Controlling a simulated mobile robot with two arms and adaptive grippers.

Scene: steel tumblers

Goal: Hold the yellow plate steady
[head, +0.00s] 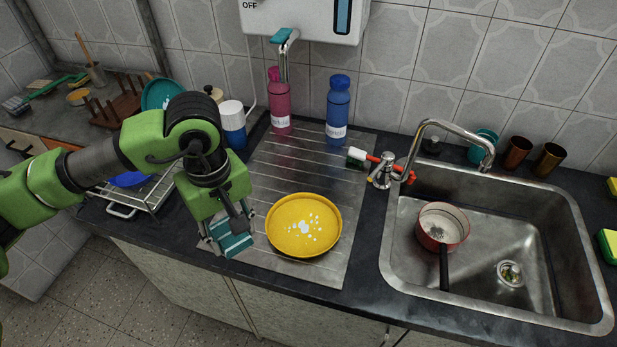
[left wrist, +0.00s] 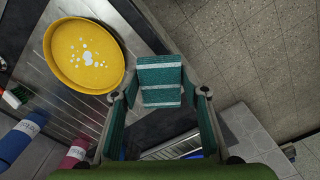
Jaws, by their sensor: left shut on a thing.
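The yellow plate (head: 300,232) lies flat on the ribbed steel drainboard, with white spots on its middle. It also shows in the left wrist view (left wrist: 84,50), at upper left. My left gripper (head: 228,236) is just left of the plate, near the counter's front edge. It is shut on a teal cloth or sponge with white stripes (left wrist: 161,72), which sits between its two fingers. The gripper does not hold the plate, and I see a small gap between them. My right gripper is not in view.
A pink bottle (head: 279,105) and a blue bottle (head: 338,108) stand behind the plate. A brush (head: 362,158) lies near the faucet (head: 384,172). The sink (head: 575,245) at right holds a red pot (head: 436,232). A wire rack (head: 125,207) stands at left.

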